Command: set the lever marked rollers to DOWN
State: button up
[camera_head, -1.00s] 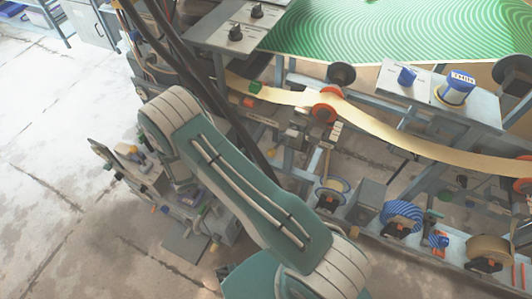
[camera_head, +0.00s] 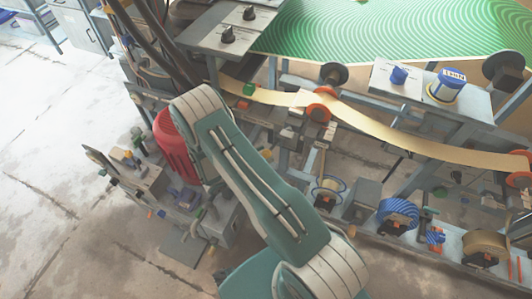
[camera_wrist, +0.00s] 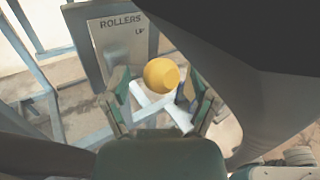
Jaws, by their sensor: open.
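In the wrist view, a grey plate (camera_wrist: 121,45) marked ROLLERS, with UP under it, stands at the upper left. A round yellow knob (camera_wrist: 161,75) shows to the lower right of the plate, with pale bars behind it. I cannot clearly make out the lever's shaft or its setting. My gripper (camera_wrist: 156,88) is open, with one finger on each side of the knob in the picture. The knob looks nearer the right finger; I cannot tell whether they touch. In the head view my gripper is hidden behind my arm.
The press frame fills the right of the head view, with a green patterned sheet (camera_head: 390,28), a paper web (camera_head: 395,130) and several rolls below. A red ribbed object (camera_head: 172,146) stands beside my arm. Bare floor (camera_head: 45,150) lies at the left.

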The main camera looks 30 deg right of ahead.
jog(key=shift+d, duration=0.3)
grip_shut()
jog(key=shift+f, duration=0.1)
